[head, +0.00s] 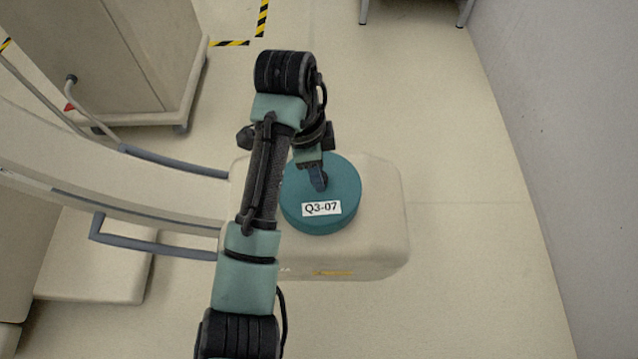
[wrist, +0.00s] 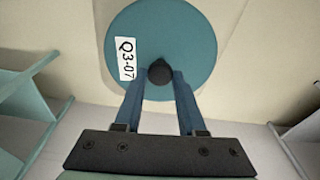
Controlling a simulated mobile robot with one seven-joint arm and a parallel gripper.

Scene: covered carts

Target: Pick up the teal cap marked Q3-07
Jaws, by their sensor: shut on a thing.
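The teal cap (head: 338,217) is a round disc with a white label reading Q3-07 on its top. My gripper (head: 320,186) is above the cap's middle in the head view. In the wrist view my gripper's two blue fingers (wrist: 160,76) are shut on the knob from both sides.
Another covered cart (head: 140,50) stands at the upper left, near yellow-black floor tape (head: 230,43). A wall (head: 560,120) is on the right. Bare floor (head: 470,260) lies between it and the cart.

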